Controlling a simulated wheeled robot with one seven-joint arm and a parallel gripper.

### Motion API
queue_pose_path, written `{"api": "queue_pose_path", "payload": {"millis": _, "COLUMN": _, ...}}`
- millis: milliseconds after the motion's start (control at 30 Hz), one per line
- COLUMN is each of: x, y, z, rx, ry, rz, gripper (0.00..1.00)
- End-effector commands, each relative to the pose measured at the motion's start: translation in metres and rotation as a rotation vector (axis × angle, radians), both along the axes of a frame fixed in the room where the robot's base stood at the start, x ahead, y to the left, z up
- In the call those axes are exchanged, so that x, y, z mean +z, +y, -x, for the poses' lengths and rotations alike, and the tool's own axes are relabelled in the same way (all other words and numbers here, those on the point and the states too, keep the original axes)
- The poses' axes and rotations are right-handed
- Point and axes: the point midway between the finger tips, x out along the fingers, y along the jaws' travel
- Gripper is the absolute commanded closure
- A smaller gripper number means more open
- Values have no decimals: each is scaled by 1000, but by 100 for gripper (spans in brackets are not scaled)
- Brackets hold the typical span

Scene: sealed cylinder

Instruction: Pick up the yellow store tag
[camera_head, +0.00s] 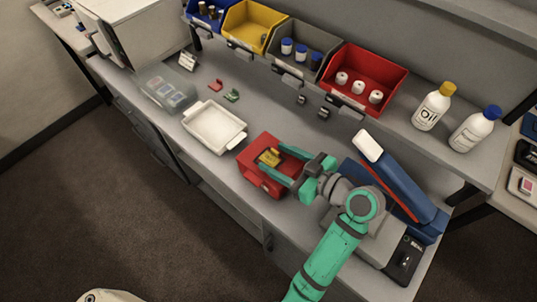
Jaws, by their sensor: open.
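A small yellow tag (269,157) shows at the red box (258,182) on the bench. It lies at or over the box's opening; I cannot tell whether it rests inside or on the rim. My gripper (274,163) is open, with its teal fingers reaching left over the red box. The fingertips are close to the yellow tag, one on its upper side and one on its lower side. Whether they touch it is too small to tell. Part of the box's right side is hidden by the gripper.
A white tray (213,128) stands left of the red box. Small red (215,85) and green (232,96) pieces lie behind the tray. A clear case (168,93) sits at far left. Coloured bins line the back. A blue and red device (405,190) stands close to my arm's right.

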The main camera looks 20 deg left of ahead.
Motion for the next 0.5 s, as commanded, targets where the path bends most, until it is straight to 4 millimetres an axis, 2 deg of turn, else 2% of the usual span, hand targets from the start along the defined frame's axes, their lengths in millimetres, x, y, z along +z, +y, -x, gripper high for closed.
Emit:
{"api": "queue_pose_path", "payload": {"millis": 267, "x": -3, "y": 6, "z": -1, "rx": -4, "ry": -1, "rz": -1, "gripper": 43}}
{"api": "queue_pose_path", "payload": {"millis": 300, "x": -3, "y": 6, "z": -1, "rx": -4, "ry": -1, "rz": -1, "gripper": 45}}
{"api": "queue_pose_path", "payload": {"millis": 467, "x": -2, "y": 6, "z": -2, "rx": -4, "ry": -1, "rz": -1, "gripper": 83}}
{"api": "queue_pose_path", "payload": {"millis": 500, "x": -2, "y": 6, "z": -2, "rx": -4, "ry": -1, "rz": -1, "gripper": 86}}
